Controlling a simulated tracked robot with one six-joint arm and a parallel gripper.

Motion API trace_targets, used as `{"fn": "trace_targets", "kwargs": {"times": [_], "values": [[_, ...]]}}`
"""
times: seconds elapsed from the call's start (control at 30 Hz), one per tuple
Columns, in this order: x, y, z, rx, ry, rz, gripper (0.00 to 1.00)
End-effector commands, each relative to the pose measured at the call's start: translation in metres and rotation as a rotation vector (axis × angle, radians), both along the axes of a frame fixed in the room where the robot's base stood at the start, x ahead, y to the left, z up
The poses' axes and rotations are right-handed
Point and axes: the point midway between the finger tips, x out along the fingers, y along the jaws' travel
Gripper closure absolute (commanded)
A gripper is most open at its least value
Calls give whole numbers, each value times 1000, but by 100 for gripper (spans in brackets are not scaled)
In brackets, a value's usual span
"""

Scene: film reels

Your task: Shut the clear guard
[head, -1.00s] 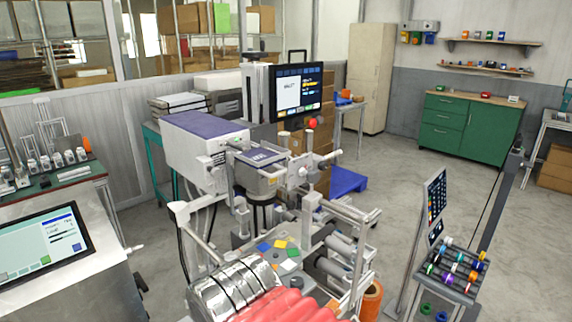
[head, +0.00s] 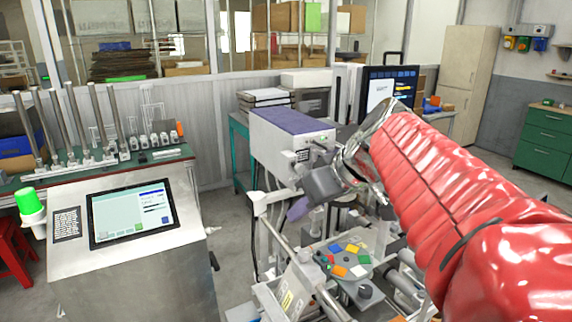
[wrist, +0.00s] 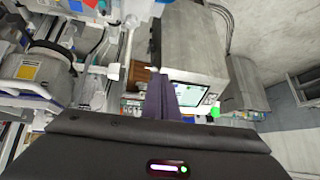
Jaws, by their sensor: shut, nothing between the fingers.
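My gripper (head: 297,209) is at the end of my red-sleeved arm, in front of the white and purple labelling machine (head: 285,140) and above its lower rails. Its purple fingers are together and empty, pointing down and left in the head view. In the wrist view my gripper (wrist: 162,98) also shows shut, with nothing held. I cannot clearly make out the clear guard in either view. My arm hides part of the machine's right side. White bars and a round metal part of machinery (wrist: 45,70) show at the left of the wrist view.
A steel console (head: 135,225) with a touchscreen stands at left, with a green lamp (head: 30,205) beside it. A monitor (head: 390,88) stands behind. Some floor is free between console and machine.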

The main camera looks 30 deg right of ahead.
Motion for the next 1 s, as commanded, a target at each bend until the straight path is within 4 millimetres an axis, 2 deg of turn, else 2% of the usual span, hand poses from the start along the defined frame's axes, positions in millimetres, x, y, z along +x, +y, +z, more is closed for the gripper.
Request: {"fn": "trace_targets", "kwargs": {"times": [0.03, 0.27, 0.6, 0.8, 1.0], "values": [[2, -16, 8, 3, -20, -12, 100], [-5, -76, 47, 3, -110, -61, 100], [-41, -157, 100, -21, -227, -161, 100], [-64, -189, 125, -47, -280, -199, 100], [-71, -198, 133, -54, -298, -209, 100]]}}
